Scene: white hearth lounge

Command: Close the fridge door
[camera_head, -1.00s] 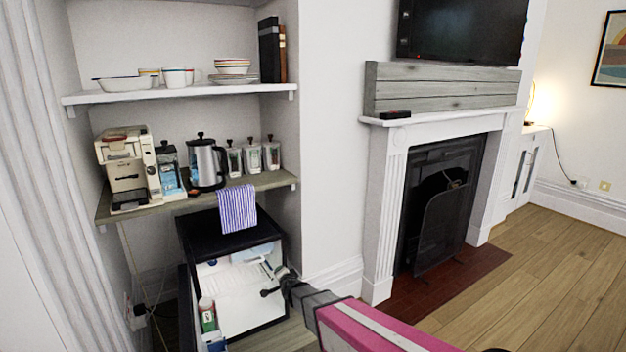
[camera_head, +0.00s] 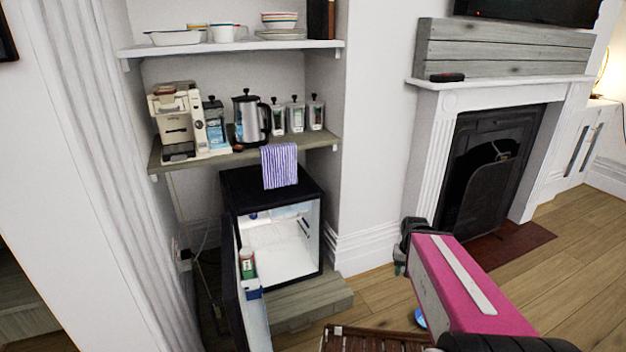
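The black mini fridge (camera_head: 240,194) stands on a low wooden step under the shelves, its white lit interior (camera_head: 283,249) facing me. Its door (camera_head: 229,285) is open, swung out toward me on the left side. A green-and-white container (camera_head: 247,264) sits in a rack on the door's inner side. My dark gripper (camera_head: 400,266) is to the right of the fridge in the picture, in front of the wall beside the fireplace and apart from the door. It is small and seen from behind, so its finger opening is unclear.
A striped towel (camera_head: 279,166) hangs from the wooden shelf above the fridge, beside a kettle (camera_head: 250,119) and a coffee machine (camera_head: 177,125). The wooden step (camera_head: 312,299) juts out below. A slatted brown item (camera_head: 372,341) is at the bottom. Floor at the right is clear.

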